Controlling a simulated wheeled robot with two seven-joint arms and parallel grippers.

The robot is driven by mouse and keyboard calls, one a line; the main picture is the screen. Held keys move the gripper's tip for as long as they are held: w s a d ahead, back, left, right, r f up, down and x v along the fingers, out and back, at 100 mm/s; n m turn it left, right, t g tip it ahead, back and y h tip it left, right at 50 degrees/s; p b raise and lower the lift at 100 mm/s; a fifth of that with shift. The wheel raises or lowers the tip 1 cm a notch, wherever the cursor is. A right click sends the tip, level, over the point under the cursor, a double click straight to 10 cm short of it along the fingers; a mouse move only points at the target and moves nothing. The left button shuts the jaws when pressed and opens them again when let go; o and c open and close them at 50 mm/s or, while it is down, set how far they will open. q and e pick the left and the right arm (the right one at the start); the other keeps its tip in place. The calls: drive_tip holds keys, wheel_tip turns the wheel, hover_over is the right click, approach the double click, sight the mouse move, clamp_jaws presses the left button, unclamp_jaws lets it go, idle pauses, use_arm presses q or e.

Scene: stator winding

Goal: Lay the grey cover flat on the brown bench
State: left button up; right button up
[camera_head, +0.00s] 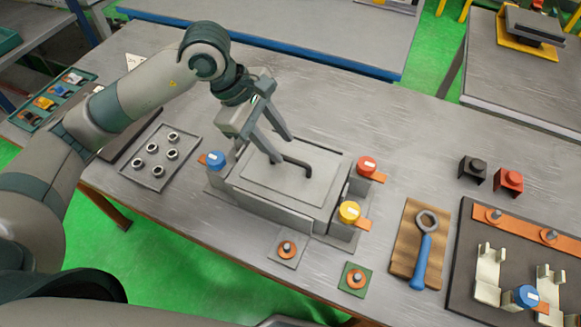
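The grey cover (262,178) lies flat on top of a grey box (270,207) on the bench. A dark bent handle (299,165) stands up from the cover. My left gripper (283,149) is above the cover at the handle's left end. Its two fingers are spread and point down; I cannot tell whether either touches the handle. The bench (400,130) has a worn grey-looking top with a brown front edge. My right gripper is not in view.
Blue (215,159), red (366,165) and yellow (348,211) capped terminals surround the box. A tray of rings (155,171) lies left. A blue-handled wrench (422,250) and a dark board (470,215) lie right. Bench behind the box is clear.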

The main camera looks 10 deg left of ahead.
sight(288, 158)
use_arm(q)
drive_tip(key=shift+d+f+p, duration=0.2)
drive_tip(key=shift+f+p, duration=0.35)
drive_tip(key=p+x, duration=0.1)
drive_tip(key=x, duration=0.1)
drive_tip(key=shift+f, duration=0.45)
drive_tip(key=shift+w+d+f+p, duration=0.1)
drive_tip(key=shift+d+f+p, duration=0.2)
drive_tip(key=shift+f, duration=0.1)
drive_tip(key=shift+a, duration=0.1)
clamp_jaws()
drive_tip(key=shift+r, duration=0.1)
idle(0.5)
